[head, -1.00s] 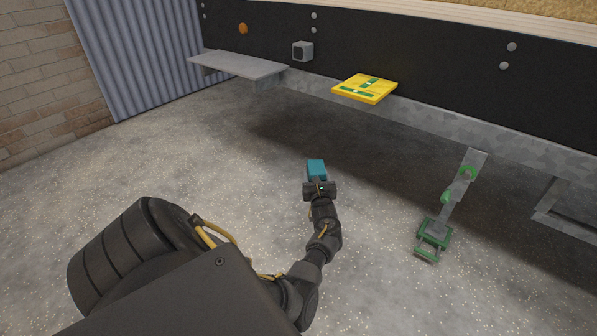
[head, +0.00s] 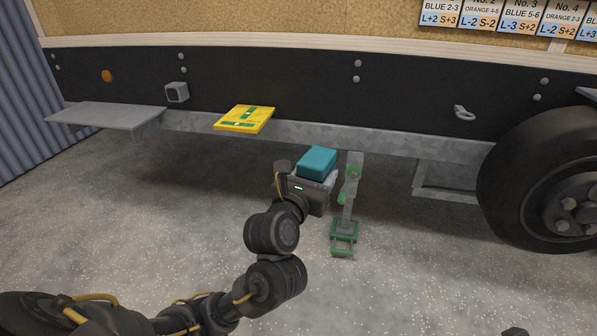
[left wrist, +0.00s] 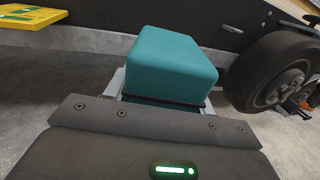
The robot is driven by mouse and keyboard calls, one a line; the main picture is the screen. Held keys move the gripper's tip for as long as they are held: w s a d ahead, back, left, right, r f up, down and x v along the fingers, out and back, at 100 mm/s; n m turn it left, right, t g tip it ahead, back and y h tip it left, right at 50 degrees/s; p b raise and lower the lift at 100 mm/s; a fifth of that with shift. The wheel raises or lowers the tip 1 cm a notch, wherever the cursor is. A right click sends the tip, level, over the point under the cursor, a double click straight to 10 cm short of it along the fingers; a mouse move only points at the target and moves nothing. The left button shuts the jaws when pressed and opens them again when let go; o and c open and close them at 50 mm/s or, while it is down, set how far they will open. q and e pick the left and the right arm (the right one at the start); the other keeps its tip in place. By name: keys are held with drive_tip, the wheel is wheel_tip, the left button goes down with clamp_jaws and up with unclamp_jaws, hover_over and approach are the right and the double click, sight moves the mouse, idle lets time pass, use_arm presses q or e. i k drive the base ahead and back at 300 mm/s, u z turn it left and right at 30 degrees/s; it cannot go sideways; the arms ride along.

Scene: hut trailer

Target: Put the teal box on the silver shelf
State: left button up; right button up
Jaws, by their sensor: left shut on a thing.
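The teal box (head: 318,161) is held in my left gripper (head: 314,181), in front of the trailer's lower edge and above the ground. The grey jaws are shut on its lower part. In the left wrist view the box (left wrist: 172,65) stands up out of the jaws, and its underside is hidden. The silver shelf (head: 105,116) is a flat grey plate sticking out from the trailer side at the far left of the head view. The gripper is well to the right of it.
A green and grey support leg (head: 348,200) stands just right of the gripper. A wheel (head: 545,180) and a metal frame (head: 440,182) are farther right. The floor at left is clear.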

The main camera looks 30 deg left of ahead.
sight(96, 117)
drive_tip(key=k, duration=0.65)
drive_tip(key=u, duration=0.45)
drive_tip(key=i, duration=0.4)
drive_tip(key=u, duration=1)
drive_tip(key=i, duration=1.7)
drive_tip(key=z, duration=0.4)
